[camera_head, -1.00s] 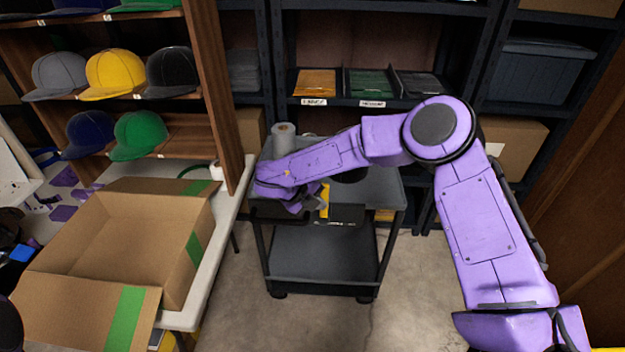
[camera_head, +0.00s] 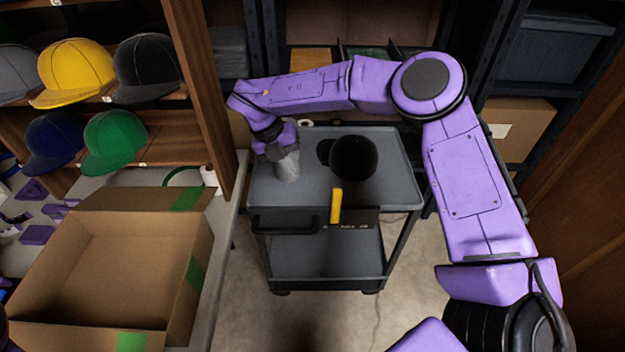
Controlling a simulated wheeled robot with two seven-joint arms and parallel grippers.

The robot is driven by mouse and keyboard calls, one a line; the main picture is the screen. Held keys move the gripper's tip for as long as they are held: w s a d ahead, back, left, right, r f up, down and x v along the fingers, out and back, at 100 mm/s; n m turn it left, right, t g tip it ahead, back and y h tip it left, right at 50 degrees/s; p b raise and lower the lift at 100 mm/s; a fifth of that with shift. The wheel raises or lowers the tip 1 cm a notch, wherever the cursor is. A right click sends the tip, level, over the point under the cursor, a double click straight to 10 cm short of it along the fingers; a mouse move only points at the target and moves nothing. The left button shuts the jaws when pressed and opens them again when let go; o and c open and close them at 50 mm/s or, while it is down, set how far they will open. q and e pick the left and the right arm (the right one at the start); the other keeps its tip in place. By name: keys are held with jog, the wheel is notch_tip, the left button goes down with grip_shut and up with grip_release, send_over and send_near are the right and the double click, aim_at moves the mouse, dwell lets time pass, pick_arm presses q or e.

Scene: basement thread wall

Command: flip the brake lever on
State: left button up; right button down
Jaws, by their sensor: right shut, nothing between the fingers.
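My right gripper (camera_head: 276,152) is shut and empty. It is over the left part of the cart top, at the grey roll (camera_head: 288,170), left of and beyond the lever and apart from it. I cannot tell whether it touches the roll. My left gripper is not in view.
A black ball (camera_head: 353,158) sits on the cart top behind the lever. The cart's black handle (camera_head: 285,225) is left of the lever. An open cardboard box (camera_head: 130,255) stands on the table at left, beside cap shelves.

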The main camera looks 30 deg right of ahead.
jog(key=s, duration=0.1)
jog(key=p, duration=0.5)
send_near(336, 209)
notch_tip(336, 209, down, 2)
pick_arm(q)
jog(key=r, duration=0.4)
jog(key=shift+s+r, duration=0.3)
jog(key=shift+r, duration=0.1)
pick_arm(e)
jog(key=shift+w+d+f, duration=0.1)
jog(key=shift+d+f, duration=0.1)
jog(key=shift+f, duration=0.05)
jog(key=shift+w, duration=0.1)
pick_arm(q)
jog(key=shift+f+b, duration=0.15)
jog(key=shift+b, duration=0.15)
pick_arm(e)
jog(key=shift+d, duration=0.1)
